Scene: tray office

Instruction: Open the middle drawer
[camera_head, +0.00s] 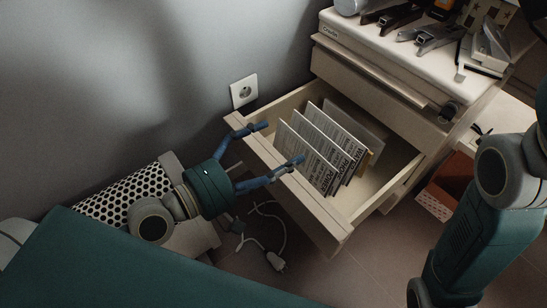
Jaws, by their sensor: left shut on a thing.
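The middle drawer (335,222) of the beige cabinet stands pulled out, its inside visible from above. Several upright printed cards or folders (318,150) stand in it, with bare floor of the drawer to their right. My left gripper (281,143) is at the drawer's front panel, its two blue fingers spread along the panel's top edge and shut on the drawer's front. The exact contact and any handle are hidden. My right arm comes in at the right edge; its gripper is out of view.
The cabinet top (400,45) carries staplers (437,38), a hole punch (488,48) and other office items. An upper drawer (375,95) is above the open one. A red-brown box (447,187) is at the right. A cable with a plug (276,261) lies on the floor. A wall socket (244,91) is behind.

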